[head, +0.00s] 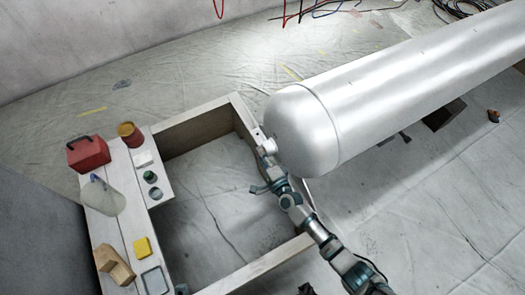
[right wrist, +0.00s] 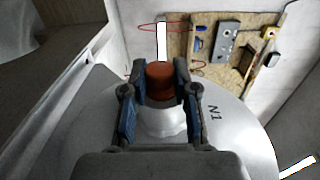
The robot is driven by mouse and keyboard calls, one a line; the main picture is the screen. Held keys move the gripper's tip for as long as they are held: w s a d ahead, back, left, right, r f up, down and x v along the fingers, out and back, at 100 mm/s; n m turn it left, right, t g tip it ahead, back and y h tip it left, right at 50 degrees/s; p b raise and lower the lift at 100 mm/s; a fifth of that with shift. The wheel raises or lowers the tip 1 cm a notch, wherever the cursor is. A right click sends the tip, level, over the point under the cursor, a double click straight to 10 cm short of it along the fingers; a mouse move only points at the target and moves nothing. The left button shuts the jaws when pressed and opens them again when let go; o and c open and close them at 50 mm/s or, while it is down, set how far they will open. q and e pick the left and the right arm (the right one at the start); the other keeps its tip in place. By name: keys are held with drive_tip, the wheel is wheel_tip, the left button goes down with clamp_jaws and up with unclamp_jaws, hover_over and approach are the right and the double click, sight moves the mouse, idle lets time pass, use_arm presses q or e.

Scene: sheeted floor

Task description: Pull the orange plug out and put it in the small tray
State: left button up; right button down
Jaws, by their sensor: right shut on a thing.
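The orange plug (right wrist: 159,79) is between the two fingers of my right gripper (right wrist: 161,84), which is shut on it. It lines up with the white nozzle (right wrist: 165,122) on the tank end; I cannot tell whether it is still seated. In the head view my right gripper (head: 262,152) is at the nozzle (head: 268,145) on the tank's near left end, and it hides the plug. The small tray (head: 154,281) is a grey square at the front of the wooden bench. My left gripper does not show clearly.
The large white tank (head: 400,85) fills the upper right. The bench (head: 110,229) holds a red box (head: 88,153), a pale jug (head: 103,197), an orange-brown pot (head: 130,134), a yellow block (head: 142,247) and wooden blocks (head: 113,264). A wooden frame (head: 200,123) surrounds open floor.

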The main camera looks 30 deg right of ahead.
drive_tip(key=shift+a+f, duration=0.1)
drive_tip(key=shift+a, duration=0.1)
drive_tip(key=shift+s+a+p, duration=0.1)
drive_tip(key=shift+a+p, duration=0.25)
drive_tip(key=shift+a, duration=1.95)
drive_tip(key=shift+a, duration=0.15)
drive_tip(key=shift+a, duration=1.85)
